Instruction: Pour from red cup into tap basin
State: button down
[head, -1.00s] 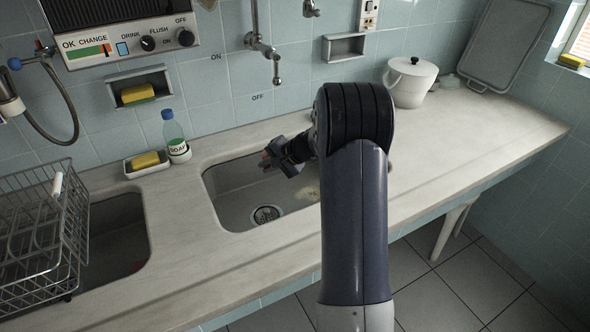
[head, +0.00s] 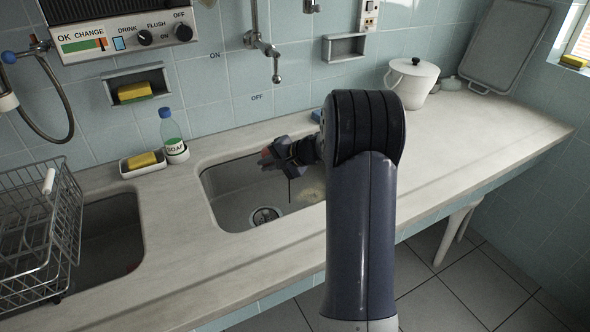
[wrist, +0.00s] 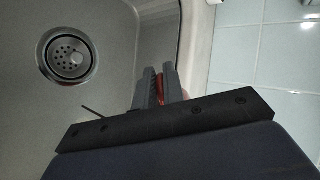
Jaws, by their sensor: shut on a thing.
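My gripper (head: 266,158) is over the tap basin (head: 228,203), below the tap (head: 266,45). In the wrist view my gripper (wrist: 161,72) is shut on a red thing, likely the red cup (wrist: 160,92), of which only a narrow strip shows between the fingers. The rest of it is hidden, so its tilt and contents cannot be told. A thin dark line (head: 289,190) hangs from beside the gripper into the basin; whether it is liquid cannot be told. The basin's round drain (head: 266,215) also shows in the wrist view (wrist: 68,55).
A soap bottle (head: 171,132) and a sponge in a dish (head: 142,165) stand left of the basin. A wire rack (head: 35,230) sits over the left basin (head: 110,235). A white lidded pot (head: 412,82) stands at the back right. The right counter is mostly clear.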

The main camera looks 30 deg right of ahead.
jog(key=shift+s+d+r+t+y+b, duration=0.15)
jog(key=shift+t+y+b, duration=0.4)
jog(key=shift+b, duration=0.85)
jog(key=shift+s+d+r+t+y+b, duration=0.1)
jog(key=shift+r+t+y+b, duration=0.3)
jog(key=shift+b, duration=1)
jog(key=shift+s+d+t+y+b, duration=0.5)
jog(key=shift+t+b, duration=0.35)
jog(key=shift+b, duration=0.4)
jog(key=shift+s+b, duration=0.1)
jog(key=shift+b, duration=0.3)
jog(key=shift+y+b, duration=0.25)
jog(key=shift+b, duration=0.05)
